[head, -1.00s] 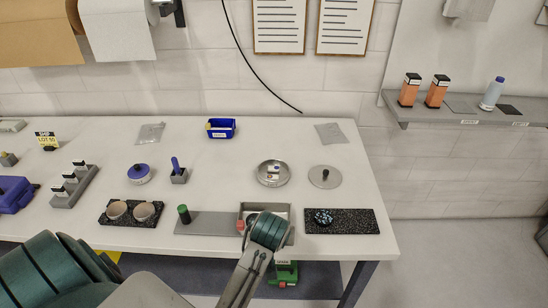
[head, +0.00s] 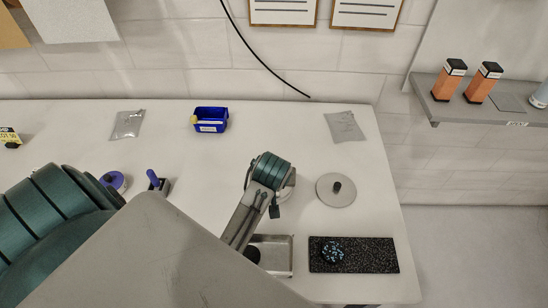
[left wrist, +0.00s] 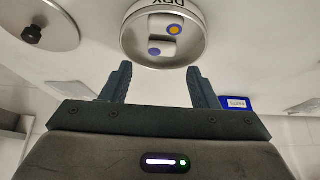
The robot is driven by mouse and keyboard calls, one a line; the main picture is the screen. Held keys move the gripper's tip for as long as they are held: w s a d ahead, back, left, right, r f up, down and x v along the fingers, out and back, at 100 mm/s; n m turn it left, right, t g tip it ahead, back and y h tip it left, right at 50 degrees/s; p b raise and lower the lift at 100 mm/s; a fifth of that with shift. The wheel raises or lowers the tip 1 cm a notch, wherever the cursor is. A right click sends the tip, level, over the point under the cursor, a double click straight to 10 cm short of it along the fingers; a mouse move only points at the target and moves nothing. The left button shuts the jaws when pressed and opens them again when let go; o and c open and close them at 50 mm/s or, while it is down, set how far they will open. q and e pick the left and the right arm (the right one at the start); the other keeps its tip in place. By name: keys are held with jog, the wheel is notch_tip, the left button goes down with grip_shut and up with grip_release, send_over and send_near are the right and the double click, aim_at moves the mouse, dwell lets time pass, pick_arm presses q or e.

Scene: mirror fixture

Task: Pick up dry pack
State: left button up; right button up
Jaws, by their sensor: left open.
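A round metal tin (left wrist: 133,45) marked DRY lies open in the left wrist view. Two small white packs sit in it, one with an orange dot (left wrist: 174,28) and one with a blue-violet dot (left wrist: 156,49). My left gripper (left wrist: 158,84) is open and empty, its two fingers apart, with the tin ahead of the fingertips. In the head view my left wrist covers most of the tin, and only a sliver of its pale rim (head: 291,181) shows. My right gripper is not in view.
A round lid (head: 336,202) with a dark knob lies right of the tin. A blue bin (head: 211,122) stands behind it. Flat grey packets (head: 128,124) (head: 345,126) lie at the back. A metal tray (head: 277,262) and a black speckled mat (head: 375,255) are at the front.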

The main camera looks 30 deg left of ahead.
pick_arm(q)
jog(key=x, duration=0.3)
jog(key=shift+s+a+f+p, duration=0.1)
jog(key=shift+a+p, duration=0.05)
jog(key=shift+p, duration=0.2)
jog(key=shift+w+a+f, duration=0.1)
jog(key=shift+w+f, duration=0.05)
jog(key=shift+w, duration=0.05)
jog(key=shift+w+a+f+p, duration=0.65)
jog(key=shift+w+f+p, duration=0.25)
jog(key=shift+p, duration=0.3)
jog(key=shift+x, duration=1)
jog(key=shift+f, duration=0.2)
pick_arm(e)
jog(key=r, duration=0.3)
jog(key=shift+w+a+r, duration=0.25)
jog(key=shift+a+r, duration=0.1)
pick_arm(q)
jog(key=c, duration=0.7)
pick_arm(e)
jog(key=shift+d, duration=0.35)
